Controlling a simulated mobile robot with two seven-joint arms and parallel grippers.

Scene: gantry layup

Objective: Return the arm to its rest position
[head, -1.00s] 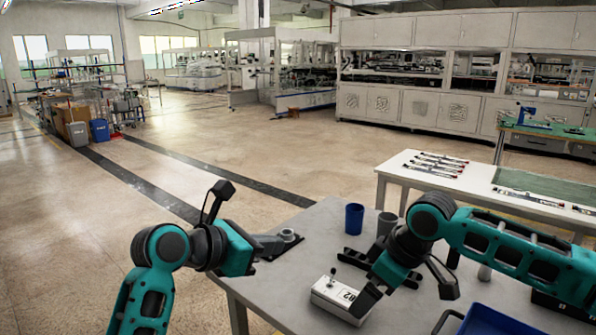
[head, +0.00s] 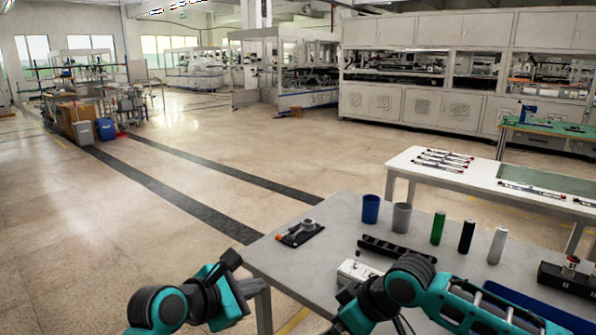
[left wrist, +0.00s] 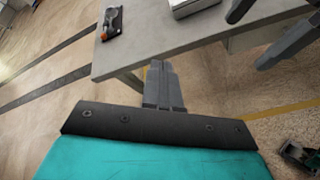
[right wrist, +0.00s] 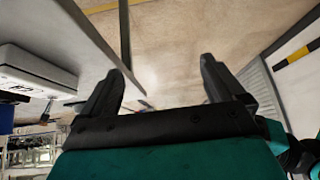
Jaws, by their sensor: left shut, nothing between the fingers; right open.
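My left arm enters the head view at the bottom. Its gripper (head: 256,287) is in front of the table's near-left edge, clear of the table. In the left wrist view the fingers (left wrist: 163,85) are together with nothing between them. My right arm crosses the lower right of the head view, and its fingers are hard to make out there. In the right wrist view the right gripper (right wrist: 160,85) is open and empty, with floor behind the gap. The grey table (head: 285,262) lies beyond both grippers.
The table holds a grey part on a black base (head: 300,232), a white box (head: 358,270), a blue cup (head: 371,209), a grey cup (head: 401,217) and green (head: 438,228), black (head: 466,236) and silver (head: 497,245) cylinders. Floor at left is free.

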